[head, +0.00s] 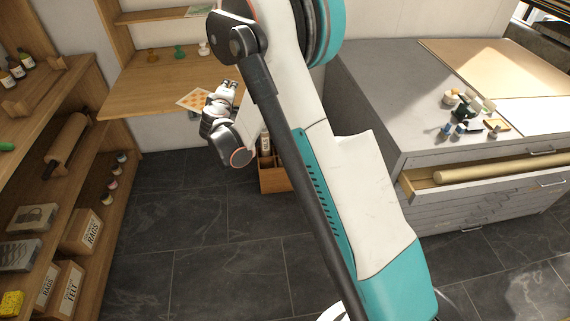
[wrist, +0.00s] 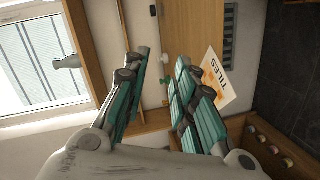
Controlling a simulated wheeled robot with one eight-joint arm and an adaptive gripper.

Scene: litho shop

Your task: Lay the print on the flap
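The print (head: 193,99), a light sheet with an orange pattern, appears to lie flat on the wooden flap (head: 135,95), near its front edge. In the wrist view the print (wrist: 218,82) shows the word TILES and sits just beyond the right finger, which hides part of it. The flap (wrist: 205,20) is the wooden board behind it. My gripper (head: 229,88) is above the flap's right front part, beside the print. In the wrist view my gripper (wrist: 161,62) has its fingers apart with nothing between them.
Small stamp-like pieces (head: 180,52) stand at the flap's back. A shelf (head: 165,14) is above. Wooden shelving (head: 60,150) with boxes is at left. A grey cabinet (head: 390,110) with an open drawer (head: 480,173) is at right.

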